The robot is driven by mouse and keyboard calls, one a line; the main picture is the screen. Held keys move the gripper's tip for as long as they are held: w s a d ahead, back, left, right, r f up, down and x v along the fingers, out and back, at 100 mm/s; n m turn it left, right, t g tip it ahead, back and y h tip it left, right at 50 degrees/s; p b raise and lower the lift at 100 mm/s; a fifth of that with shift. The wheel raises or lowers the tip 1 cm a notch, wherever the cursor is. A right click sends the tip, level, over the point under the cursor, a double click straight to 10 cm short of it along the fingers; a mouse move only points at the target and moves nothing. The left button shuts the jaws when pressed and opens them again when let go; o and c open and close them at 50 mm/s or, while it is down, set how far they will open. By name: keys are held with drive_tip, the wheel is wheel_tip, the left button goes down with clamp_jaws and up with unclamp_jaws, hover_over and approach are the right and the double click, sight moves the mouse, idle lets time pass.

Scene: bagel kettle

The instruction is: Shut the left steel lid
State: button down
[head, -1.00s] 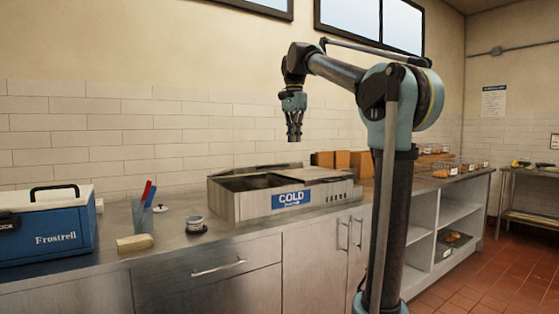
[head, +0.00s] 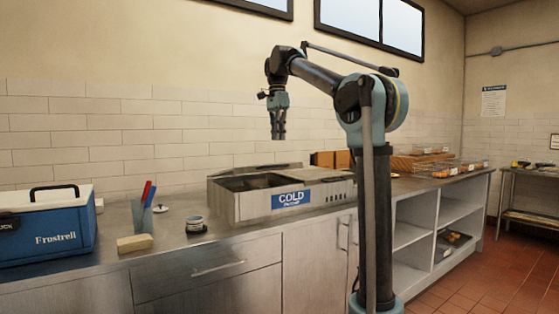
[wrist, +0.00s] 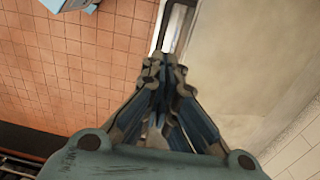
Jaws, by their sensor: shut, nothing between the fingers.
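The steel cold unit (head: 268,209) with a blue COLD label sits on the counter. Its left opening is uncovered and dark inside. The left steel lid (head: 268,169) appears raised, seen as a thin strip along the unit's back edge. The right lid (head: 318,174) lies flat over the right part. My gripper (head: 279,136) points down above the unit, clear of it, shut and empty. In the wrist view my gripper (wrist: 165,68) has its fingers together with nothing between them. I cannot make out the lid in the wrist view.
On the counter to the left are a blue cooler (head: 50,232), a holder with red and blue handles (head: 143,215), a small round tin (head: 196,224) and a tan block (head: 135,243). Wooden boxes (head: 331,159) stand behind the unit. Tiled wall backs the counter.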

drive_tip(key=f, duration=0.8)
drive_tip(key=shift+s+d+f, duration=0.15)
drive_tip(key=shift+s+f, duration=0.05)
drive_tip(key=shift+f, duration=0.2)
